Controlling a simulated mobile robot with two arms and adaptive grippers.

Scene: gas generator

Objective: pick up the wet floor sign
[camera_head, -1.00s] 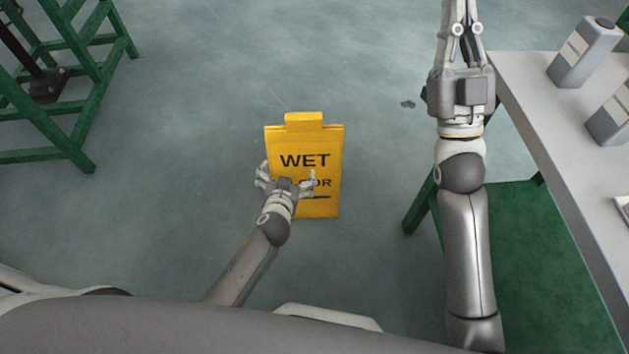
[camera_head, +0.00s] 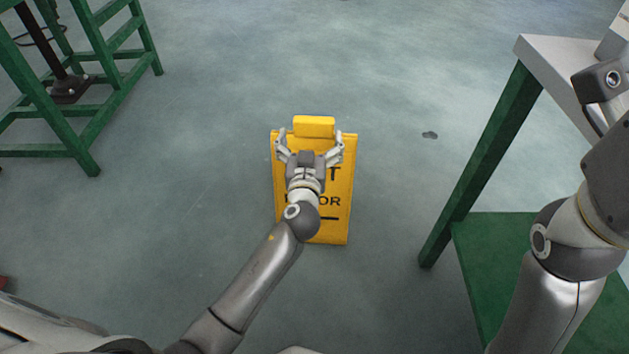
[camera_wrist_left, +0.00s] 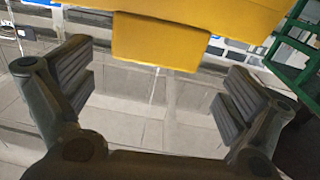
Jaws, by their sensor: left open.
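The yellow wet floor sign (camera_head: 338,225) stands on the floor in the middle of the head view, with a raised tab at its top. My left arm and gripper hide part of its lettering. My left gripper (camera_head: 310,138) is open, its fingers spread to both sides just below the tab. In the left wrist view the sign's tab (camera_wrist_left: 160,42) hangs between and beyond the open fingers (camera_wrist_left: 155,95), with no finger touching it. My right arm is at the right edge of the head view; its fingers are not clearly seen.
A green frame (camera_head: 125,95) stands at the upper left. A table with a pale top (camera_head: 550,65) and green legs (camera_head: 490,160) is at the right, with a green lower shelf (camera_head: 490,270). The floor around the sign is clear.

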